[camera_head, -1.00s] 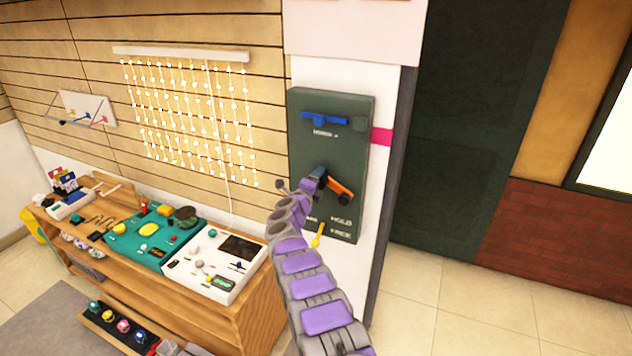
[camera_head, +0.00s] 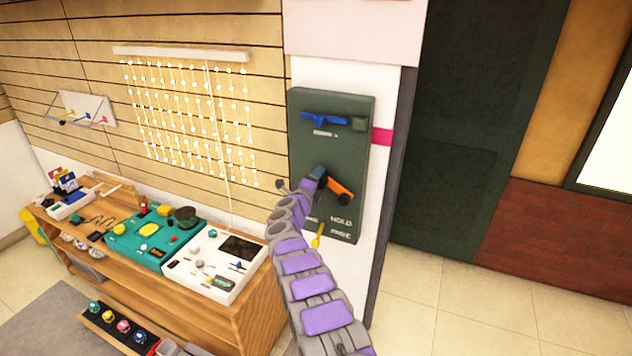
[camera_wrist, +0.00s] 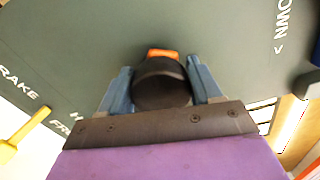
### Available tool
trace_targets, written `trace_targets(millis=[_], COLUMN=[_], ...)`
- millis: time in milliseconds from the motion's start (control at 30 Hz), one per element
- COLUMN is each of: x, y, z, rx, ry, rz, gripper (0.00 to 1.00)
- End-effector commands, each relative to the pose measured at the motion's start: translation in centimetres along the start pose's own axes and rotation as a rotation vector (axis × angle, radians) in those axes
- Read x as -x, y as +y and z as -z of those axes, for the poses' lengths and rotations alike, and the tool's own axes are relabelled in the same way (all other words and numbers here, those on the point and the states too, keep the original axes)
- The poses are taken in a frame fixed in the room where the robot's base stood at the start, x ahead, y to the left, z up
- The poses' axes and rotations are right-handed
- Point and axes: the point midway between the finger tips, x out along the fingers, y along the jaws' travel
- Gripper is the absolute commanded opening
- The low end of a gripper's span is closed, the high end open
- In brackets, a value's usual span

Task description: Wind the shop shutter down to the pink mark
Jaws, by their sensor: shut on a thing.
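A dark green winder box (camera_head: 345,108) is fixed to the white pillar. Its crank (camera_head: 341,188) has an orange arm and a black knob, and the orange also shows in the wrist view (camera_wrist: 163,53). My gripper (camera_head: 318,178) is at the crank; in the wrist view its blue fingers (camera_wrist: 160,88) are shut on the black knob (camera_wrist: 160,85). A yellow brake lever (camera_head: 318,236) sits low on the box near the HOLD and FREE labels. The pink mark (camera_head: 382,137) is on the pillar beside the box.
A blue handle-like part (camera_head: 325,119) is at the top of the box. A wooden bench (camera_head: 245,300) at left carries a teal panel (camera_head: 125,243) and a white panel (camera_head: 190,278). A string-light curtain (camera_head: 190,120) hangs behind. The tiled floor (camera_head: 480,310) at right is clear.

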Motion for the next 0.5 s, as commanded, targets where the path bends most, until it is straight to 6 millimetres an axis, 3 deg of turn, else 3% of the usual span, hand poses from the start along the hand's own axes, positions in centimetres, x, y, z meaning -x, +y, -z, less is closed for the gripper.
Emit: trace_targets(millis=[33,167,200,400,500], x=[-0.05,-0.05,-0.05,-0.04,0.01], y=[1.38,1.38,1.38,0.96,0.71], z=[0.64,0.65,0.66,0.54,0.43], rx=[0.005,0.003,0.004,0.001,0.0], ry=[0.01,0.01,0.01,0.008,0.007], rz=[-0.017,-0.017,-0.018,-0.013,-0.01], gripper=[0.09,0.09,0.67,0.84,0.84])
